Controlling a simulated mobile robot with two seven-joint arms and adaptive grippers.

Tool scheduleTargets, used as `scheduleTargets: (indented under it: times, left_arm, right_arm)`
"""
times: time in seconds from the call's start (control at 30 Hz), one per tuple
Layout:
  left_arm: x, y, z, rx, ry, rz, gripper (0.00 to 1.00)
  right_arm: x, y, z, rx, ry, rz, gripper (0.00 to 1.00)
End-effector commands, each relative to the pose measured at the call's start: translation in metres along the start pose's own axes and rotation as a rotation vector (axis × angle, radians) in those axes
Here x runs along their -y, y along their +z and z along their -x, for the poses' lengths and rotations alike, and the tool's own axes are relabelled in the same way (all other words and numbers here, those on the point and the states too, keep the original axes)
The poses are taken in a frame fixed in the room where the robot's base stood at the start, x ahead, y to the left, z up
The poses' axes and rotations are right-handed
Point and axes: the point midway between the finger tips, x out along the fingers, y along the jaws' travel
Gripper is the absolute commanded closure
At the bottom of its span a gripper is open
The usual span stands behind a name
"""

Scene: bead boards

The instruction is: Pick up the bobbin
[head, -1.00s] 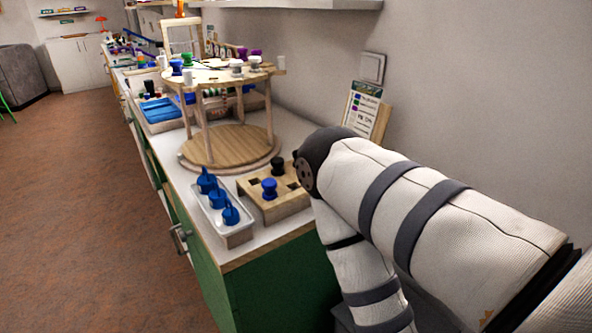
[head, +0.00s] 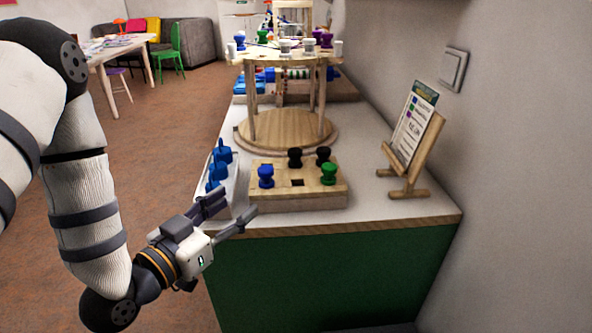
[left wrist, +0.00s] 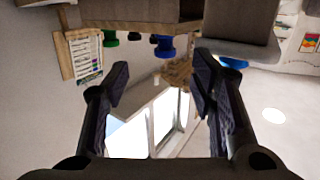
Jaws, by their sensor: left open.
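My left gripper (head: 241,200) is open and empty at the counter's front left corner, near the wooden block (head: 315,202). The block holds several spool-shaped bobbins: a blue bobbin (head: 265,177) at front left, a green bobbin (head: 329,174) at front right, and a black bobbin (head: 295,157) and another black bobbin (head: 323,155) behind. One square hole is empty. In the left wrist view, which looks upside down, the open fingers (left wrist: 160,68) frame a gap; the blue bobbin (left wrist: 165,46) shows beyond it and the green bobbin (left wrist: 110,39) to its left. My right gripper is not seen.
A white tray (head: 232,200) with several blue pieces stands left of the block, close to the gripper. A round two-level wooden stand (head: 262,129) carries more bobbins behind. A card on an easel (head: 412,134) stands at right by the wall. Counter between block and easel is clear.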

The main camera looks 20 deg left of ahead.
Motion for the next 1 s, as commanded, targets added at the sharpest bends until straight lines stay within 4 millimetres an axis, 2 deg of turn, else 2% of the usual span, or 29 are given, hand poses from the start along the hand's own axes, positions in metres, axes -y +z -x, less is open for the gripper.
scheduleTargets:
  times: [0.07, 0.17, 0.4, 0.57, 0.7, 0.8, 1.0]
  left_arm:
    - [0.004, -0.015, -0.001, -0.061, -0.005, -0.003, 0.49]
    - [0.003, -0.016, -0.005, -0.063, -0.003, -0.005, 0.49]
    - [0.003, -0.017, -0.055, -0.060, -0.002, -0.006, 0.49]
    - [0.003, -0.018, -0.076, -0.058, -0.003, -0.005, 0.49]
    - [0.002, -0.018, -0.104, -0.059, -0.003, -0.004, 0.49]
    - [0.002, -0.019, -0.118, -0.057, -0.003, -0.005, 0.49]
    - [0.002, -0.020, -0.122, -0.058, -0.003, -0.003, 0.49]
  right_arm:
    - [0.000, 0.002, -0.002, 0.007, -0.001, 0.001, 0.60]
    - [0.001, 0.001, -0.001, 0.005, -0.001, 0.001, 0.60]
    - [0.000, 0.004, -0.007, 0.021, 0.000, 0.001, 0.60]
    - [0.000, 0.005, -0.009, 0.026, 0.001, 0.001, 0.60]
    - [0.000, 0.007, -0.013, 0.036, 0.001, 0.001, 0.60]
    - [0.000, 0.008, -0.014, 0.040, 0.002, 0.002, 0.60]
    - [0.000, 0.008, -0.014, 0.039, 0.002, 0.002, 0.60]
